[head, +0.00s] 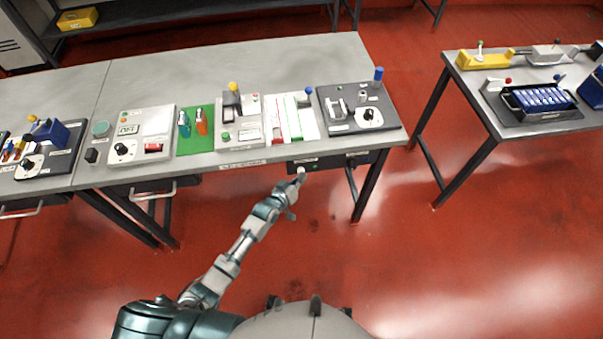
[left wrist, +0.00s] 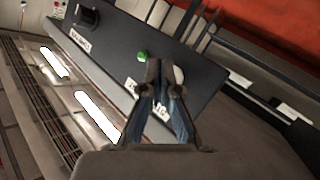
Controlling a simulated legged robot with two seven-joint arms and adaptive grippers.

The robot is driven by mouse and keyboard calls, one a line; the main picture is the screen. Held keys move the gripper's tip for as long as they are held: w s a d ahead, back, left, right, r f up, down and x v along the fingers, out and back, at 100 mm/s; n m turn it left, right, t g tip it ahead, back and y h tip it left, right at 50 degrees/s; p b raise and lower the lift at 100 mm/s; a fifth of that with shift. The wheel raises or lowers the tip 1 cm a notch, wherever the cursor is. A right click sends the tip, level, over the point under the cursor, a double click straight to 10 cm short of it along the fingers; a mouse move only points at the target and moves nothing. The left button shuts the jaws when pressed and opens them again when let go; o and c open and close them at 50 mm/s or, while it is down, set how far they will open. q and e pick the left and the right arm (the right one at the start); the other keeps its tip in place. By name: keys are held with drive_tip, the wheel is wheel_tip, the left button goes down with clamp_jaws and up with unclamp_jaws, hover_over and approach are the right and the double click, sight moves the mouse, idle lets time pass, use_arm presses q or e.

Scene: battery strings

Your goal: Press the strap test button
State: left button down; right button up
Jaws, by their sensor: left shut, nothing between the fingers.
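A dark box (head: 330,161) hangs under the front edge of the long grey table. Its dark front panel (left wrist: 205,85) fills the middle of the left wrist view, with a green lamp (left wrist: 143,57) and white labels, partly covered by my fingers. A pale round button (left wrist: 179,75) shows just right of my fingertips; in the head view a white round spot (head: 301,170) is at the box's lower front. My left gripper (head: 296,184) is shut and empty, pointing at the panel close to the button. Whether it touches cannot be told. My right gripper is not in view.
On the long table (head: 265,70) stand several test devices, a green mat (head: 194,140) and a black device board (head: 385,117). A second table (head: 470,90) with a blue battery tray (head: 543,97) is at right. The red floor between is clear.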

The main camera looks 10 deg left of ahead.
use_arm(q)
drive_tip(key=shift+w+a, duration=0.1)
drive_tip(key=shift+w, duration=0.1)
drive_tip(key=shift+s+r, duration=0.1)
idle(0.4)
drive_tip(key=shift+s+d+p, duration=0.35)
drive_tip(key=shift+s+p, duration=0.4)
drive_tip(key=shift+s, duration=0.15)
drive_tip(key=s+p, duration=0.1)
drive_tip(key=s+d+p, duration=0.1)
drive_tip(key=s, duration=0.1)
drive_tip(key=s+p, duration=0.1)
drive_tip(key=shift+s+d, duration=0.3)
drive_tip(key=shift+s, duration=0.1)
idle(0.4)
